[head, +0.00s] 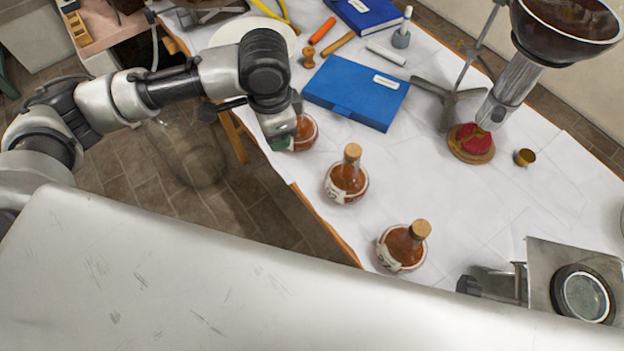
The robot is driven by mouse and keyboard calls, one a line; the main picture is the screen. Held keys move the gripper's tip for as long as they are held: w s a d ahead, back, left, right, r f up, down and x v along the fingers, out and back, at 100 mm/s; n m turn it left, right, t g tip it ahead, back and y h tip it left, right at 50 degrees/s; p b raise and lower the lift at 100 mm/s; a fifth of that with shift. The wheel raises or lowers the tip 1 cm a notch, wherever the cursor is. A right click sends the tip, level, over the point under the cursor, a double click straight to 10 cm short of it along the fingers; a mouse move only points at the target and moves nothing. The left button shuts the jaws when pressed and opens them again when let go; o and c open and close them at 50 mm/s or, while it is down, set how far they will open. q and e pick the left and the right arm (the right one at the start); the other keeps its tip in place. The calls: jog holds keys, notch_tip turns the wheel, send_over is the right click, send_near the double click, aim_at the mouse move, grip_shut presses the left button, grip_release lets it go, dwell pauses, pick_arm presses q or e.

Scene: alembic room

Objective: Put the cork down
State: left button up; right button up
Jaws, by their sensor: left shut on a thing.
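My left gripper (285,138) is at the table's left edge, beside and partly over a round flask (306,132) of amber-brown liquid. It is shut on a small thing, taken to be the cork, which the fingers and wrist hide. The neck of this flask is hidden too, so I cannot tell whether the held cork touches it. Two like flasks, the middle one (346,183) and the near one (402,246), stand upright with corks in their necks: the middle cork (352,152) and the near cork (420,229). My right gripper does not show.
A blue case (357,91) lies behind the flasks. A metal stand (447,100) and a large dark bowl (567,25) stand to the right. A red lump sits on a round wooden base (472,153). The white table (470,205) is clear between the flasks and this base.

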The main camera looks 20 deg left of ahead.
pick_arm(q)
jog(key=w+d+f+m+b, duration=0.1)
jog(key=f+m+b, duration=0.1)
jog(key=f+m, duration=0.2)
jog(key=w+d+f+m+b, duration=0.1)
jog(key=f+m, duration=0.3)
jog(key=f, duration=0.4)
jog(key=w+d+f+m+b, duration=0.1)
jog(key=w+f+m+b, duration=0.1)
jog(key=f+m+b, duration=0.2)
jog(key=shift+w+d+f+m, duration=0.1)
jog(key=shift+d+f+m, duration=0.15)
jog(key=shift+f, duration=0.3)
jog(key=shift+d+f+m, duration=0.1)
jog(key=shift+f+m, duration=0.25)
jog(key=shift+f, duration=0.2)
jog(key=shift+f, duration=0.15)
jog(key=o, duration=1)
notch_tip(320, 180, up, 12)
jog(key=shift+r, duration=0.2)
jog(key=shift+p, duration=0.3)
